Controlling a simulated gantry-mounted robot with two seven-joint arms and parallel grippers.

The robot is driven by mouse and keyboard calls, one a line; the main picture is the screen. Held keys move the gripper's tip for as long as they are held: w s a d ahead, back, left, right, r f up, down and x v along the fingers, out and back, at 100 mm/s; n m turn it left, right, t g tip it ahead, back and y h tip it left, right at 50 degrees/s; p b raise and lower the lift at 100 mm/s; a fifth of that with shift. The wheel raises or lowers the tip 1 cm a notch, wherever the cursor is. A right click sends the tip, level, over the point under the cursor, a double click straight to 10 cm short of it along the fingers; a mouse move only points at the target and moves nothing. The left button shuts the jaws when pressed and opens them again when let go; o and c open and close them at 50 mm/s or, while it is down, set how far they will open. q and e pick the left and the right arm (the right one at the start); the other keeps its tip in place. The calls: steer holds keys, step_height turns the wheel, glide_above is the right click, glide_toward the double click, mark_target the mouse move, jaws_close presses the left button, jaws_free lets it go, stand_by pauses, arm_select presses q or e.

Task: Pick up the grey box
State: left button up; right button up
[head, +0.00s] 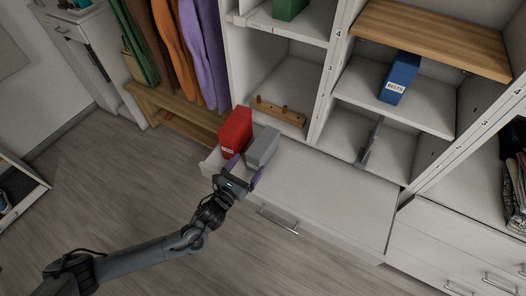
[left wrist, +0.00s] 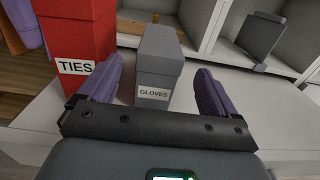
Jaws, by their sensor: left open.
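The grey box (head: 263,147) stands upright on the white drawer-unit top, close beside the red box (head: 236,131). In the left wrist view the grey box (left wrist: 158,68) carries a label reading GLOVES, and the red box (left wrist: 75,40) reads TIES. My left gripper (head: 243,168) is open at the near side of the grey box. In the left wrist view its purple fingers (left wrist: 155,90) lie on either side of the grey box's near end, the left one between the grey and red boxes. It is not shut on the box. My right gripper is not in view.
A blue box (head: 400,77) stands on a shelf at the upper right. A dark grey upright panel (head: 371,143) stands in the cubby below it. A wooden peg rack (head: 279,111) lies behind the boxes. The white top (head: 320,200) to the right is clear.

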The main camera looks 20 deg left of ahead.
mark_target(252, 160)
arm_select(q)
steer(key=w, duration=0.3)
steer(key=shift+d+b, duration=0.3)
steer(key=shift+w+f, duration=0.1)
steer(key=shift+w, duration=0.2)
steer(key=shift+w+d+f+b, duration=0.1)
steer(key=shift+w+d+b, duration=0.15)
steer(key=shift+w+b, duration=0.65)
steer(key=shift+w+d+b, duration=0.2)
steer(key=shift+w+d, duration=0.05)
steer(key=shift+w, duration=1.2)
steer(key=shift+s, duration=0.1)
steer(key=c, duration=1.2)
